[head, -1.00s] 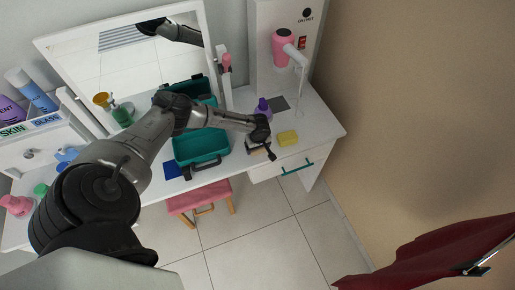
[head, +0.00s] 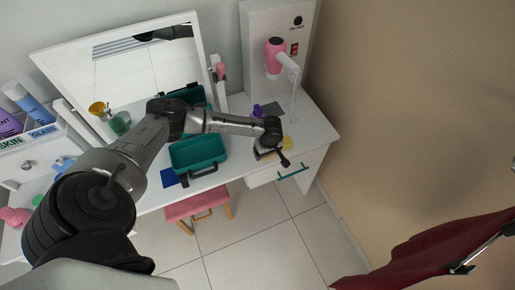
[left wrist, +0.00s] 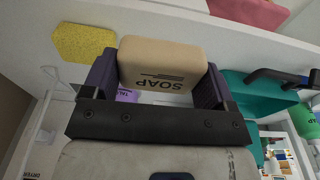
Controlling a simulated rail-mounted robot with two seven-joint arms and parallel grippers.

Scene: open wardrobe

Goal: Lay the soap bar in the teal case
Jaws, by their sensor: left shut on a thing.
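The soap bar (left wrist: 161,62) is a beige block with dark "SOAP" lettering. My left gripper (left wrist: 156,80) is shut on it, one dark finger at each side, in the left wrist view. In the head view my left gripper (head: 276,151) is over the right part of the dresser top, with the soap bar (head: 264,157) partly hidden beneath it. The teal case (head: 200,152) stands open on the dresser, left of the gripper, its handle towards the front edge. Its side also shows at the right of the left wrist view (left wrist: 258,92). My right gripper is not in view.
A yellow sponge (left wrist: 83,42) lies close to the gripper. A purple bottle (head: 257,111) and a pink hair dryer (head: 276,57) are behind. A mirror (head: 130,70) stands behind the case. A pink stool (head: 197,203) is in front; dark red cloth (head: 430,250) hangs at right.

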